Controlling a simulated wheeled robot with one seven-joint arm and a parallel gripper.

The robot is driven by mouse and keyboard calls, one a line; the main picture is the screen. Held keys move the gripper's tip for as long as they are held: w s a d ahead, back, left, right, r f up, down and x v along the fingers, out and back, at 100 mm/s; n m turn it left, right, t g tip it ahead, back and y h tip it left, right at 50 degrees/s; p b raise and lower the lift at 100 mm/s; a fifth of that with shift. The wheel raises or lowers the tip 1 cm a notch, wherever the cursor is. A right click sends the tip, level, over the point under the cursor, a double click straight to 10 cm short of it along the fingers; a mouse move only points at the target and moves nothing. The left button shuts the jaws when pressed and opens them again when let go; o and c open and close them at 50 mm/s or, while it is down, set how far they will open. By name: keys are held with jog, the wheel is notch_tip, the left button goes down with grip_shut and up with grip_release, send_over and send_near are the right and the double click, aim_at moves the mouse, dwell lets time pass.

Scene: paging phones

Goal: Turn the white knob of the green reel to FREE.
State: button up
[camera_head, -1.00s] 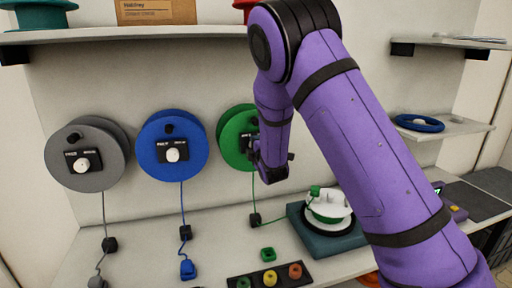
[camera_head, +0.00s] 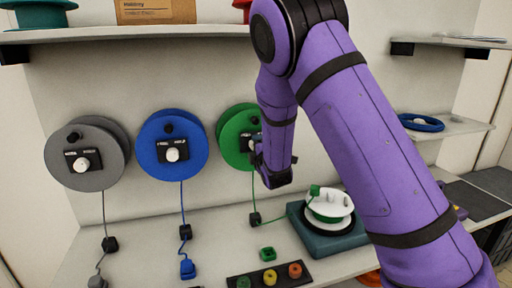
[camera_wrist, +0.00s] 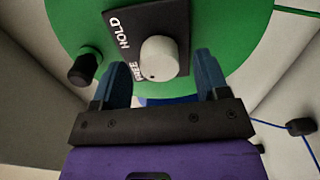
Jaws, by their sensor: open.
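The green reel (camera_head: 232,126) hangs on the wall, right of the blue reel, its right part hidden by my gripper (camera_head: 273,172) in the head view. In the wrist view, the green reel (camera_wrist: 80,25) carries a dark plate (camera_wrist: 178,18) lettered HOLD and FREE. The white knob (camera_wrist: 160,52) sits on this plate. A small dark dot on the knob's lower rim lies close to the word FREE. My gripper (camera_wrist: 161,65) is open, its blue-grey fingers apart on either side of the knob in the picture, with visible gaps; depth is hard to judge.
A dark peg (camera_wrist: 84,69) sticks out of the green reel left of the fingers. The blue reel (camera_head: 150,135) and grey reel (camera_head: 65,150) hang to the left. Cords run down to the counter, where a teal-based device (camera_head: 345,243) stands.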

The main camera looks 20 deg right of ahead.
jog(key=s, duration=0.8)
jog(key=shift+r, duration=0.1)
jog(key=s+d+r+m+g, duration=0.5)
jog(key=s+r+m+g, duration=0.2)
jog(key=s+r+m, duration=0.45)
jog(key=s+d+r+m+g, duration=0.1)
jog(key=s+r+m+g, duration=0.1)
jog(key=s, duration=1.1)
jog(key=s+r+m+g, duration=0.2)
jog(key=s+m+g, duration=0.1)
jog(key=s, duration=1)
jog(key=shift+s+d+m+g, duration=0.35)
jog(key=shift+m+g, duration=0.05)
jog(key=shift+m, duration=0.45)
